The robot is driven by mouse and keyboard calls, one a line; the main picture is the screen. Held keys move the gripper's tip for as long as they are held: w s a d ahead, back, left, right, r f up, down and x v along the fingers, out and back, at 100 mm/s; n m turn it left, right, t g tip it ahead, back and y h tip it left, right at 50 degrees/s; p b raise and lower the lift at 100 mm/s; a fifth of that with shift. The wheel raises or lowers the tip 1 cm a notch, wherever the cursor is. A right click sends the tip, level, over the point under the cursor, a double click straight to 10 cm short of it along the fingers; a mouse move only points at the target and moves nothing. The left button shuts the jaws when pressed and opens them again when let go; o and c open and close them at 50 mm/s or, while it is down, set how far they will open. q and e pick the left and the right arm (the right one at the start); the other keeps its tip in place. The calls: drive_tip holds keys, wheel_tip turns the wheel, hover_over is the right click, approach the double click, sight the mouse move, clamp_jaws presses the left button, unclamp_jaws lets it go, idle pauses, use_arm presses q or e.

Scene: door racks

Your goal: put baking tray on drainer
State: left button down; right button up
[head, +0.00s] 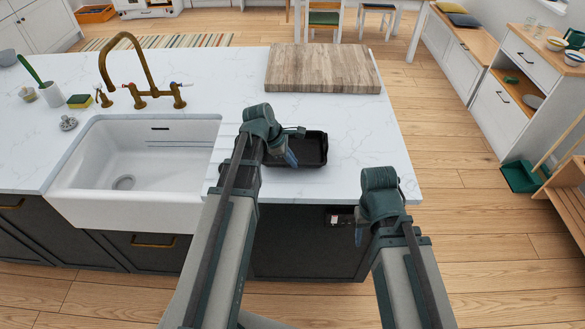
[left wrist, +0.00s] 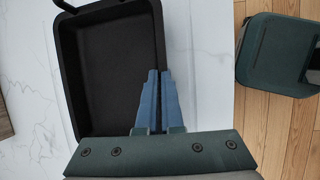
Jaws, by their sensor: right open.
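The black rectangular baking tray (head: 313,148) is on or just above the white worktop, right of the sink. My left gripper (head: 290,158) is at the tray's left part in the head view. In the left wrist view its blue fingers (left wrist: 159,100) are close together with the tray's rim between them; the tray (left wrist: 108,60) fills the upper left. My right gripper (head: 360,236) is open and empty, in front of the counter's front edge.
The white sink (head: 145,160) with a brass tap (head: 130,65) is to the left. A wooden board (head: 322,70) lies behind the tray. The worktop right of the tray is clear. A green dustpan (head: 522,177) is on the floor at right.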

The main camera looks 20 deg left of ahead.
use_arm(q)
drive_tip(key=shift+f, duration=0.7)
use_arm(e)
drive_tip(key=shift+f, duration=0.7)
use_arm(q)
drive_tip(key=shift+f+b, duration=0.2)
drive_tip(key=shift+b, duration=0.25)
drive_tip(key=c, duration=1.1)
unclamp_jaws()
drive_tip(key=shift+r, duration=0.1)
use_arm(e)
drive_tip(key=shift+f, duration=0.1)
use_arm(q)
drive_tip(key=shift+r, duration=0.15)
